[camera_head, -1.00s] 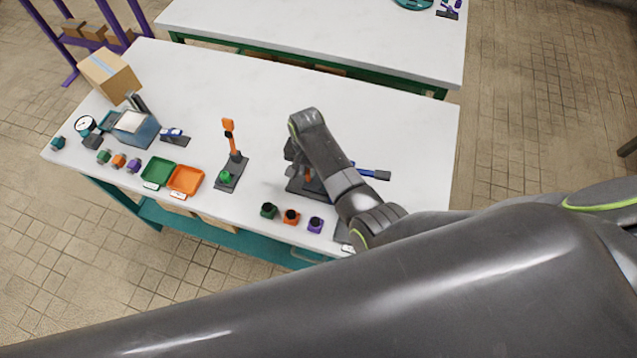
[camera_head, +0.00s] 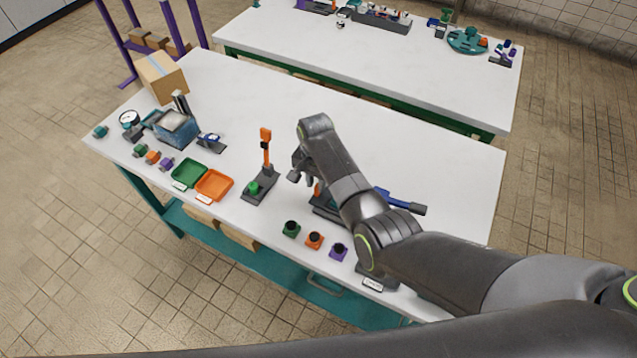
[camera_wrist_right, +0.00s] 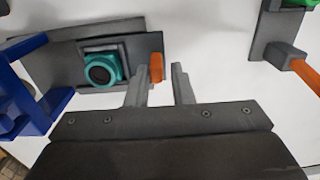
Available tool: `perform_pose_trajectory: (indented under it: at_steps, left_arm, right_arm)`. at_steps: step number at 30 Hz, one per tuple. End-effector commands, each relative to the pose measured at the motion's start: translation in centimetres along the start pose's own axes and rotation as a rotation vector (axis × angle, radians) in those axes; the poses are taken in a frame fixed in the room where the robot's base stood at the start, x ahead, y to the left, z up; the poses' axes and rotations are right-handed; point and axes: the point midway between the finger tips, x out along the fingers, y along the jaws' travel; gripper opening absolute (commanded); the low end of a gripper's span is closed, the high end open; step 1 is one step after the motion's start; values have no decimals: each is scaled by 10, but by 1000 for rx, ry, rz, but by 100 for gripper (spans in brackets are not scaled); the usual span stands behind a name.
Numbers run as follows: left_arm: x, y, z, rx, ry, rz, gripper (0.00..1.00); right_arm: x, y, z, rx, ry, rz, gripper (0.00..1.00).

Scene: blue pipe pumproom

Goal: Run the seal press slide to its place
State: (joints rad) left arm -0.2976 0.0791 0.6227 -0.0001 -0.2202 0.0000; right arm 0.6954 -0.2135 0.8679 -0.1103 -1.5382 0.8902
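The press (camera_head: 326,205) is a dark base with a blue lever (camera_head: 403,203) on its right, partly hidden behind my right arm in the head view. In the right wrist view a grey base (camera_wrist_right: 65,72) carries a teal block (camera_wrist_right: 103,68) with a dark round opening. A small orange piece (camera_wrist_right: 156,67) stands at its right end. I cannot tell which part is the slide. My right gripper (camera_head: 300,175) is at the left end of the press; in the wrist view its fingers (camera_wrist_right: 160,85) are apart, with the orange piece beyond them near the left finger. My left gripper is out of view.
A stand with an orange upright lever (camera_head: 266,150) is just left of my right gripper. Green, orange and purple blocks (camera_head: 314,240) line the front edge. Green (camera_head: 188,173) and orange (camera_head: 213,185) trays lie further left. The table's back middle is clear.

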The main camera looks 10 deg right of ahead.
Motion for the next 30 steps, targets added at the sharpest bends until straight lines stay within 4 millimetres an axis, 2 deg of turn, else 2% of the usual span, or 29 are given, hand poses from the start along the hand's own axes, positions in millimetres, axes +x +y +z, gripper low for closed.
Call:
perform_pose_trajectory:
  at_steps: [14, 19, 23, 30]
  left_arm:
    - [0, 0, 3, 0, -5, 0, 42]
    - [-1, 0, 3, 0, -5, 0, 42]
    - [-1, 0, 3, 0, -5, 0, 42]
    - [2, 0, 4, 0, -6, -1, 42]
  right_arm:
    - [0, 1, 0, 0, -2, 3, 22]
    - [-6, 0, 0, 0, -1, 2, 22]
    - [-23, 0, 0, 0, 0, 1, 22]
    - [-71, 0, -1, -1, 3, -2, 22]
